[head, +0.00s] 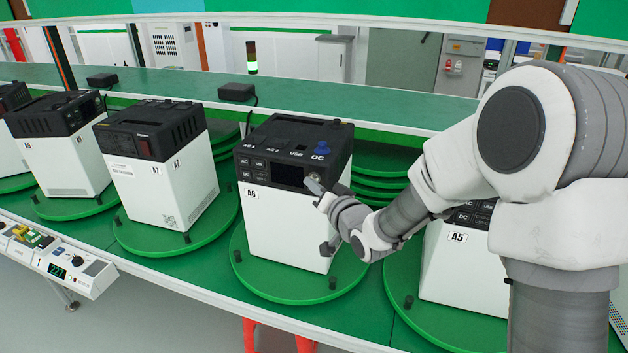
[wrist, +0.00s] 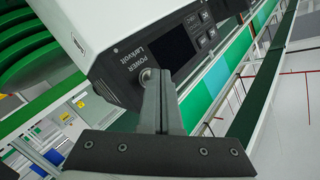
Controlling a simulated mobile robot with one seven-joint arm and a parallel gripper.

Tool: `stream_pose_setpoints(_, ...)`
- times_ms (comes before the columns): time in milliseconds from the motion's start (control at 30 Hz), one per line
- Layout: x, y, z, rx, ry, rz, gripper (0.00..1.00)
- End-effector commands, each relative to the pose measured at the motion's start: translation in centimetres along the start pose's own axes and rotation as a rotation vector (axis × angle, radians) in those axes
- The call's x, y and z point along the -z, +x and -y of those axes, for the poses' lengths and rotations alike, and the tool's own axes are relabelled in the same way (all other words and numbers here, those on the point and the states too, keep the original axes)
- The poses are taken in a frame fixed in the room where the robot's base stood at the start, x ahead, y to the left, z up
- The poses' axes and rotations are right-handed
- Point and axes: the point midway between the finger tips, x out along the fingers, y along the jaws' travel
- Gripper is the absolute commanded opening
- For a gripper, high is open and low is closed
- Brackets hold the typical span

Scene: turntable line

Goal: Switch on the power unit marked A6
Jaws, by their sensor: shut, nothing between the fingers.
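The power unit marked A6 (head: 280,232) is a white box with a black top and front panel, upright on a green round turntable. Its display (head: 287,174) is dark, and the display also looks dark in the wrist view (wrist: 171,46). My gripper (head: 313,186) is shut and empty at the right end of that panel. In the wrist view my closed fingertips (wrist: 157,76) are at the round power button (wrist: 146,75), beside the word POWER, and partly cover it. I cannot tell whether they touch or press it.
The unit marked A5 (head: 458,262) stands to the right, partly behind my arm. The unit marked A7 (head: 150,185) stands to the left on its own turntable. A control box with a lit readout (head: 58,271) sits at the lower left. A green shelf (head: 330,103) runs behind.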

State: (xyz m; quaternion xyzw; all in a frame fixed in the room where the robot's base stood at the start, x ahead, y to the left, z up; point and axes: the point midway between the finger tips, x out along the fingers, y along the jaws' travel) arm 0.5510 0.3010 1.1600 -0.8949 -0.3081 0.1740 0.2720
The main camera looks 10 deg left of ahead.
Motion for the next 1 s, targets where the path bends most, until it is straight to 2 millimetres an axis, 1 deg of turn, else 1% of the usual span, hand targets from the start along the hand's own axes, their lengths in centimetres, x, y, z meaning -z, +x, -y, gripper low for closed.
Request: stream_pose_setpoints(1000, 0.39, 0.51, -0.37, 0.0, 0.0, 0.0, 0.0)
